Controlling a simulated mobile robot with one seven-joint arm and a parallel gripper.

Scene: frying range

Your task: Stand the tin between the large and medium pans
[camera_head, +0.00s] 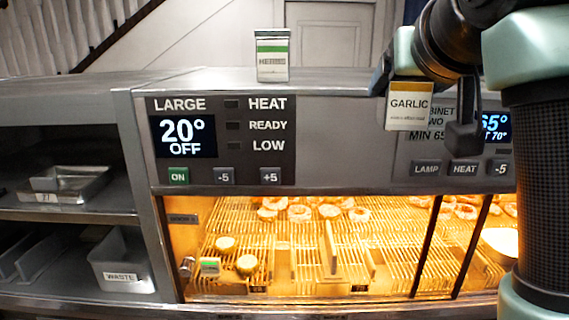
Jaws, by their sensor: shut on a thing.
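A white tin with a yellow-brown band, labelled GARLIC (409,108), is held upright by my gripper (422,92) in front of the cabinet's control panel. The gripper's dark fingers are shut on it, one at each side, and partly hidden. A second tin, with a green band and labelled HERBS (272,58), stands upright on top of the cabinet, left of my gripper and apart from it. I cannot make out a large or a medium pan in this view. The word LARGE appears only on the left control panel.
The lit cabinet (172,170) holds wire racks with food and a small green-labelled item (210,267). Metal trays (68,184) and a WASTE bin (122,262) sit on left shelves. My arm covers the right side. The cabinet top is clear around the HERBS tin.

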